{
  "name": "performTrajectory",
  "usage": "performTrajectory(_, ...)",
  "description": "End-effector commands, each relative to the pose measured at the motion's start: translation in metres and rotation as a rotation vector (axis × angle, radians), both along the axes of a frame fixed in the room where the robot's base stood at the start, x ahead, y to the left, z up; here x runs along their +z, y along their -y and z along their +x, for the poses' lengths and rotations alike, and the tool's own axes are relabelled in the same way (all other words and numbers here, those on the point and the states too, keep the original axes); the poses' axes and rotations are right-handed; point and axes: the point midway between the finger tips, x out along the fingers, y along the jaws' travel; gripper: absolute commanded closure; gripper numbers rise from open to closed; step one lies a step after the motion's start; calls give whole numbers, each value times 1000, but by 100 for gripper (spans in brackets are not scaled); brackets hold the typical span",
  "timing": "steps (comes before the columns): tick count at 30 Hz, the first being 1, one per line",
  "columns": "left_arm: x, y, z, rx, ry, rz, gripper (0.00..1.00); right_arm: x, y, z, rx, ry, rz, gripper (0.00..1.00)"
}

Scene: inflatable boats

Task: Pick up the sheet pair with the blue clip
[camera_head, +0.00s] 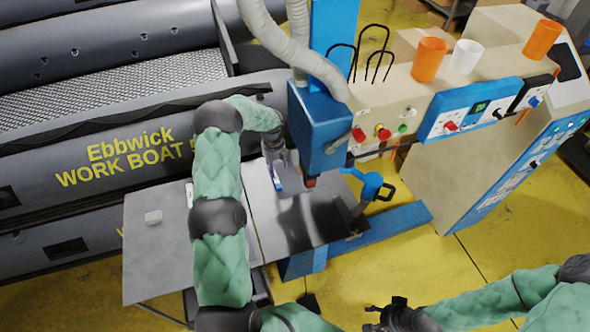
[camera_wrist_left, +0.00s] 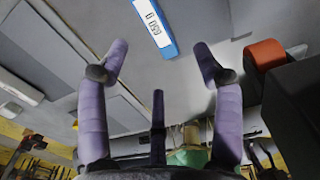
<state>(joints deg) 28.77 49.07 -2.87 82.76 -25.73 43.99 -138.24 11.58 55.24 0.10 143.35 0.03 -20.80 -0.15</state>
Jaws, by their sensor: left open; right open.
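A blue clip with a white printed label (camera_wrist_left: 157,24) lies on a grey sheet surface (camera_wrist_left: 185,85) in the left wrist view. In the head view the blue clip (camera_head: 277,179) shows as a small blue and white piece at the upper edge of the grey sheet (camera_head: 262,215). I cannot make out two separate sheets. My right gripper (camera_head: 398,318) is at the bottom of the head view, away from the sheets, open.
A blue welding machine head (camera_head: 320,125) stands close right of my left gripper. A blue clamp (camera_head: 372,186) sits at the sheet's right. Grey boats (camera_head: 110,160) lie behind; a control cabinet (camera_head: 480,140) stands right.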

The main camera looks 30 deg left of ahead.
Motion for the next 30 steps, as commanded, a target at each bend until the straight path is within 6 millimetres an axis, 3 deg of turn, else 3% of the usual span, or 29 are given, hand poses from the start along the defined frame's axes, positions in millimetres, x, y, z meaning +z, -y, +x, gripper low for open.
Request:
performTrajectory(9, -44, 1, -1, -1, -3, -2, 34, 6, 0, -1, 0, -3, 1, 48)
performTrajectory(17, -59, 1, -2, 1, -2, -2, 34, 10, 0, -1, 0, -2, 0, 48)
performTrajectory(24, -88, 0, -2, 1, -1, -2, 34, 18, 0, -1, 1, -2, 0, 48)
performTrajectory(30, -101, 0, -2, 1, 0, -1, 34, 20, 0, -1, 0, -2, 0, 48)
